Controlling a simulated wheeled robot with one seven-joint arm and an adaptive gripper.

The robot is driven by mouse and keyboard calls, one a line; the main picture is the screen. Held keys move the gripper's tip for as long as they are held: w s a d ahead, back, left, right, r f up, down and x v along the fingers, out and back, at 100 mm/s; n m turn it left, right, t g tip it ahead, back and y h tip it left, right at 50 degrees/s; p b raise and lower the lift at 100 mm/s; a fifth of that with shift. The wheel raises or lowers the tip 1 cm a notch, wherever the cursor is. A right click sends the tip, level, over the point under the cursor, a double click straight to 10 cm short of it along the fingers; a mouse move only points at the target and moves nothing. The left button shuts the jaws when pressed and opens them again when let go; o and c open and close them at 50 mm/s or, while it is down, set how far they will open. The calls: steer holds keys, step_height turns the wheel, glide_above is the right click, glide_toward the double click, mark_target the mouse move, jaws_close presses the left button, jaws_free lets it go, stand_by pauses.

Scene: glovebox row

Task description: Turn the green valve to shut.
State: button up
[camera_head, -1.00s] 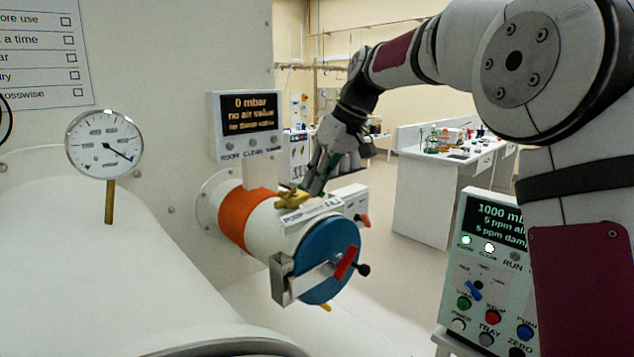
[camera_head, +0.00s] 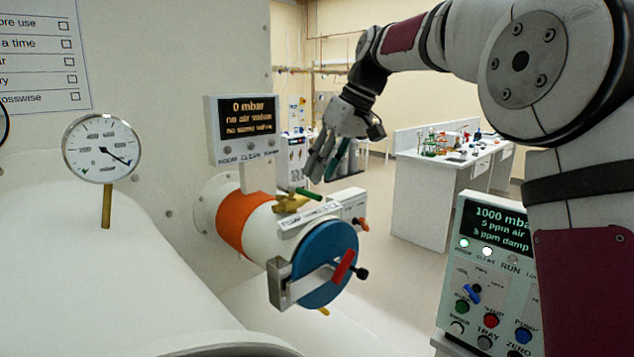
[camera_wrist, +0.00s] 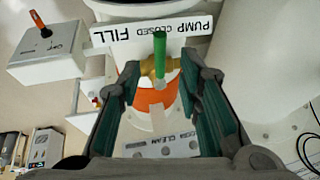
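The green valve handle (camera_head: 305,193) sits on a brass valve body (camera_head: 289,204) on top of the white cylinder with an orange band. In the wrist view the green handle (camera_wrist: 160,56) stands upright in the picture, its far end at the word CLOSED on the upside-down PUMP CLOSED FILL label (camera_wrist: 150,32). My gripper (camera_head: 325,166) is above the valve, apart from it. In the wrist view my gripper (camera_wrist: 161,82) has its two fingers spread wide, with nothing held between them. The handle shows in the gap beyond them.
A display box (camera_head: 243,128) reading 0 mbar stands behind the valve. A dial gauge (camera_head: 101,148) is at left. The blue cylinder door (camera_head: 328,262) with red handle faces forward. A control panel (camera_head: 484,270) is at right.

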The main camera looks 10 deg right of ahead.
steer(key=v, duration=0.7)
steer(key=shift+d+r, duration=0.15)
steer(key=shift+r, duration=0.15)
steer(key=shift+s, duration=0.1)
steer(key=s+m+h, duration=0.2)
steer(key=s, duration=0.7)
steer(key=s+d+f+m+t+h, duration=0.1)
steer(key=s+f+m, duration=0.1)
steer(key=s+f, duration=0.7)
steer(key=s+d+f+m+t+h, duration=0.1)
steer(key=s+d+f+m, duration=0.1)
steer(key=s+f, duration=0.7)
steer(key=s, duration=0.6)
steer(key=shift+s+d+t, duration=0.3)
steer(key=shift+s+t, duration=0.1)
steer(key=shift+r, duration=0.1)
